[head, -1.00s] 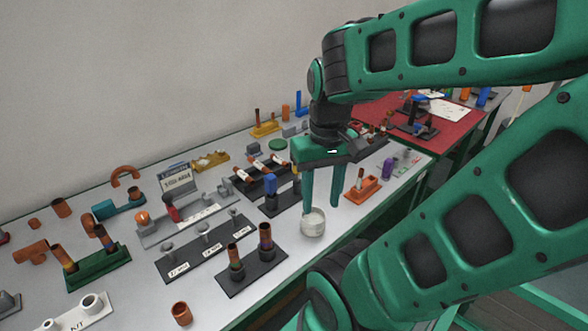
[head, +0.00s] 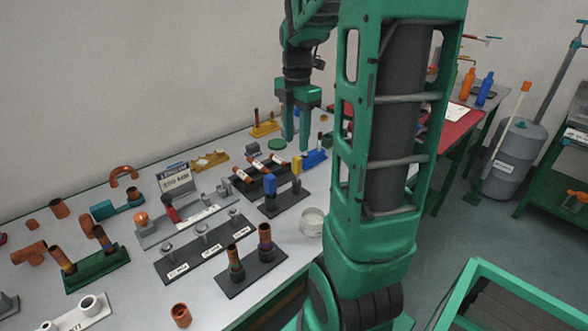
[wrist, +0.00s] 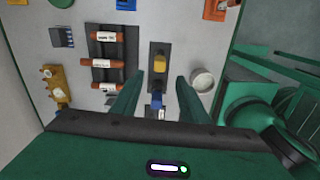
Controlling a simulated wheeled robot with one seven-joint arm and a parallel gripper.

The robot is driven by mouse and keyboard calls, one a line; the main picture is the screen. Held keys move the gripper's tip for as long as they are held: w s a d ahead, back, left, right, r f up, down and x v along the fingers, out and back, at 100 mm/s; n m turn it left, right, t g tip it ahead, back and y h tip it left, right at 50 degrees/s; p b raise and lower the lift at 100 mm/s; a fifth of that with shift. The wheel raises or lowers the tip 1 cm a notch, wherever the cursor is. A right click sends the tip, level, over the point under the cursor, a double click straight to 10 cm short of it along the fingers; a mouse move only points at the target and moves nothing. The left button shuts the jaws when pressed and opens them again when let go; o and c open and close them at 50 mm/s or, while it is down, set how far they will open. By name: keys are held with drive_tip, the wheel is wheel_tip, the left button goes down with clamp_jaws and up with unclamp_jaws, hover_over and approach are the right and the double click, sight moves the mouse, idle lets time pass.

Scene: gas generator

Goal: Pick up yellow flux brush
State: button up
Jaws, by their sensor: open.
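The yellow flux brush (head: 297,165) stands upright beside a blue-topped brush (head: 270,184) in a black holder (head: 284,204) on the workbench. In the wrist view, the yellow brush (wrist: 160,63) shows just past the line between my fingertips, and the blue one (wrist: 157,97) lies nearer the palm, both in line with the gap. My gripper (head: 297,147) is open and empty, fingers pointing down; it also shows in the wrist view (wrist: 161,76). It looks apart from the brush; its exact height above it is hard to tell.
A white cup (head: 312,222) stands close to the holder, right in the wrist view (wrist: 203,79). A rack of copper pipes (head: 262,178) stands on the other side. A blue holder (head: 314,158) lies behind. My arm hides part of the bench's right side.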

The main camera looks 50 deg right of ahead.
sight(297, 167)
drive_tip(key=shift+w+d+f+n, duration=0.15)
drive_tip(key=shift+w+d+n, duration=0.05)
drive_tip(key=shift+n, duration=0.1)
drive_tip(key=shift+f, duration=0.3)
wheel_tip(297, 167, down, 10)
drive_tip(key=shift+s+d, duration=0.15)
drive_tip(key=shift+c, duration=0.3)
drive_tip(key=c, duration=0.9)
